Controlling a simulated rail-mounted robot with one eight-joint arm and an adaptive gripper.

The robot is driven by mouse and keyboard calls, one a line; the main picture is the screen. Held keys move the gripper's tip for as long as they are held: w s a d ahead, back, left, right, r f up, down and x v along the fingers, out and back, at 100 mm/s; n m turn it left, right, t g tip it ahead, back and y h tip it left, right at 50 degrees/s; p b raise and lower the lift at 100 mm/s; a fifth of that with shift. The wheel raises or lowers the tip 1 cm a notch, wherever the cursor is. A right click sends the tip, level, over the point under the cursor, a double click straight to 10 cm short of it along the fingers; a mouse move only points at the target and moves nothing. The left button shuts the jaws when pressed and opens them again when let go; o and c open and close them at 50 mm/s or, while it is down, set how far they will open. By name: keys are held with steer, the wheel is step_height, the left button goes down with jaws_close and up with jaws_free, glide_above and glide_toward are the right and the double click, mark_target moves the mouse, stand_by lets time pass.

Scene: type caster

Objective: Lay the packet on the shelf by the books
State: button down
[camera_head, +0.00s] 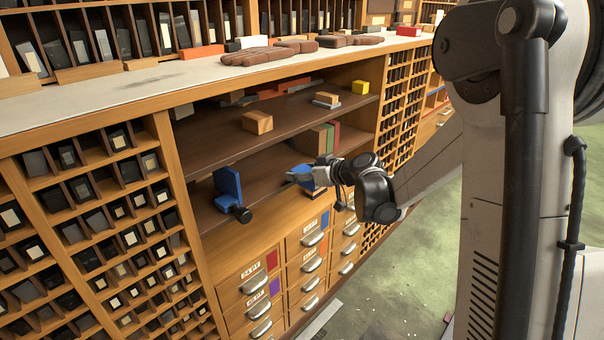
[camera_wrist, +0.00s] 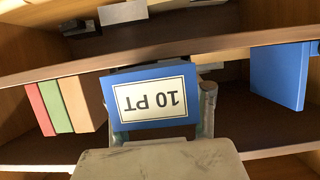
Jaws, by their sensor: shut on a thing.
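The packet is blue with a white label reading 10 PT, upside down in the wrist view (camera_wrist: 150,83). My gripper (camera_wrist: 160,118) is shut on it, with a finger showing at its right side. In the head view my gripper (camera_head: 317,174) reaches in at the front of the lower shelf (camera_head: 262,172), and the packet (camera_head: 299,172) is small and partly hidden. The books, red, green and tan (camera_head: 322,137), stand upright on that shelf behind my gripper. In the wrist view the books (camera_wrist: 66,106) are left of the packet, apart from it.
A blue upright piece with a black knob (camera_head: 229,190) stands at the shelf's left; it also shows in the wrist view (camera_wrist: 280,75). The upper shelf (camera_head: 290,108) holds a wooden block (camera_head: 257,122) and a yellow block (camera_head: 360,87).

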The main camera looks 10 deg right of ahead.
mark_target(275, 166)
steer(key=shift+w+a+b, duration=0.15)
steer(key=shift+w+a, duration=0.9)
steer(key=shift+w, duration=0.55)
steer(key=shift+w+a+b, duration=0.1)
steer(key=shift+w+a, duration=0.9)
steer(key=shift+w, duration=0.55)
steer(key=shift+w+a+b, duration=0.15)
steer(key=shift+w+a, duration=0.9)
steer(key=shift+w, duration=0.55)
stand_by(1.0)
steer(key=c, duration=0.9)
jaws_free()
steer(key=shift+o, duration=0.2)
steer(key=v, duration=1.2)
